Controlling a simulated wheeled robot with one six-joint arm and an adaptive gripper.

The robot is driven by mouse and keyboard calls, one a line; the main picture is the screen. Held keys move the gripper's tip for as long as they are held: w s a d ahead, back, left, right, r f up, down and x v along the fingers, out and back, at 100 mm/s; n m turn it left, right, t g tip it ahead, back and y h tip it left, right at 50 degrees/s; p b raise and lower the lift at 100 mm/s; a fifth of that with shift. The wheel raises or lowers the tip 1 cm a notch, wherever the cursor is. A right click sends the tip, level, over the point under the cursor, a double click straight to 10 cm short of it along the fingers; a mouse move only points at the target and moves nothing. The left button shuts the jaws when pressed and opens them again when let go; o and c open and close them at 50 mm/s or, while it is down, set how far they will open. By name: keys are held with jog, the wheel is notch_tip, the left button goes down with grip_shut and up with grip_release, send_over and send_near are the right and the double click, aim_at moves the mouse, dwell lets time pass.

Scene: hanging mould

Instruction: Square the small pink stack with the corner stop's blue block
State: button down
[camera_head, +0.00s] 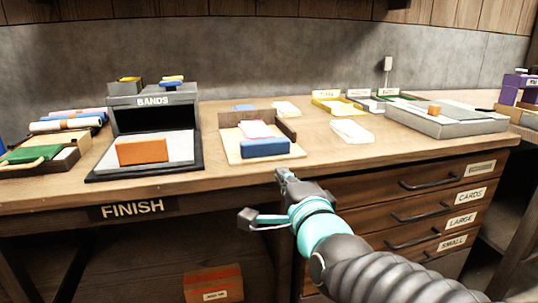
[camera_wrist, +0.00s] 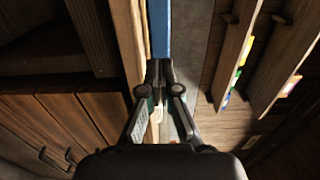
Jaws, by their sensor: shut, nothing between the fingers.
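The corner stop has a pale wood base (camera_head: 233,157) and dark brown walls (camera_head: 285,123) at its back and right. The small pink stack (camera_head: 258,129) lies on the base inside the walls; its edges are too small to judge for squareness. The blue block (camera_head: 265,148) lies along the front of the base, before the pink stack. My gripper (camera_head: 284,174) is shut and empty, at the bench's front edge, just in front of and right of the blue block. In the wrist view the shut fingertips (camera_wrist: 160,66) point at a blue strip (camera_wrist: 160,28), which looks like the block; the pink stack is not visible there.
Left of the stop stands the grey BANDS unit (camera_head: 153,101) with an orange block (camera_head: 143,151) on its tray. Right of it lie a white paper stack (camera_head: 351,131) and a grey box (camera_head: 446,121). Drawers (camera_head: 415,214) are below the bench.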

aim_at(266, 149)
jog(key=p+x, duration=0.1)
jog(key=x, duration=1)
